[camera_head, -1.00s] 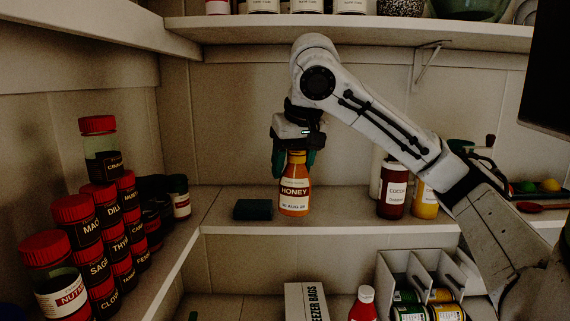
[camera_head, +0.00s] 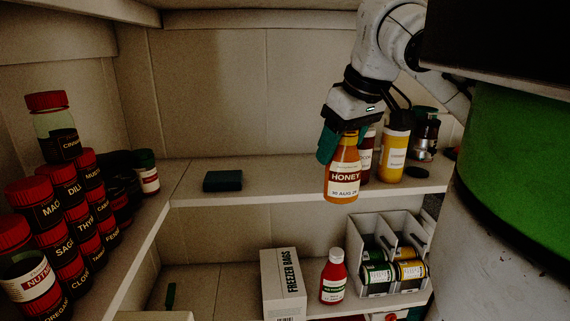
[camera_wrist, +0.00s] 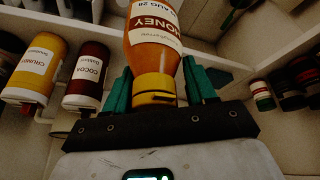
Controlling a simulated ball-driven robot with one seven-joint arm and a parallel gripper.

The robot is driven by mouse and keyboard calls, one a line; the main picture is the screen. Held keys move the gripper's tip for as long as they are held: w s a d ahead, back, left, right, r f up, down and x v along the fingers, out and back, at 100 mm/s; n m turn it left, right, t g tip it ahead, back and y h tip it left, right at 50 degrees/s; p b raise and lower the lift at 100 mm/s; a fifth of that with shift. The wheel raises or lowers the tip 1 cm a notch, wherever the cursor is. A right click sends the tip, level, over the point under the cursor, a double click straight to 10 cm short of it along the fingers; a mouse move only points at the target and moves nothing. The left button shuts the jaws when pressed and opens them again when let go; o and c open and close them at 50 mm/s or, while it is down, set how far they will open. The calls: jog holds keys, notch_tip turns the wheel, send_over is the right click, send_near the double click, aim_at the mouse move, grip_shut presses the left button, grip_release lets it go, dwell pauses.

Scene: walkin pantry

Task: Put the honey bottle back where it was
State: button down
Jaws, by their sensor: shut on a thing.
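The honey bottle (camera_head: 343,172), amber with a white and dark label, hangs upright below my gripper (camera_head: 344,138) in the head view. My gripper's green fingers are shut on its upper part. The bottle is in front of the middle shelf's front edge, and its base shows below the shelf top. In the wrist view the honey bottle (camera_wrist: 152,50) shows its yellow cap between the two green fingers of my gripper (camera_wrist: 158,88).
A dark green block (camera_head: 223,180) lies on the middle shelf (camera_head: 270,182), with bare shelf to its right. The cocoa jar (camera_head: 366,157) and a yellow jar (camera_head: 392,153) stand behind the bottle. Red-lidded spice jars (camera_head: 60,210) crowd the left shelf. A freezer bags box (camera_head: 283,284) stands below.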

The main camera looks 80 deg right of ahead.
jog(key=w+d+f+p, duration=0.3)
jog(key=w+d+p, duration=0.1)
jog(key=w+d, duration=0.7)
jog(key=shift+w+d+f, duration=0.25)
jog(key=shift+w+d, duration=0.05)
jog(key=shift+d, duration=0.75)
jog(key=shift+f, duration=0.1)
jog(key=shift+c, duration=1.8)
grip_release()
jog(key=s+a+r+b, duration=0.2)
jog(key=s+a+r, duration=0.3)
jog(key=s+a, duration=0.4)
jog(key=shift+a, duration=0.75)
jog(key=shift+s+f, duration=0.1)
jog(key=shift+s, duration=0.1)
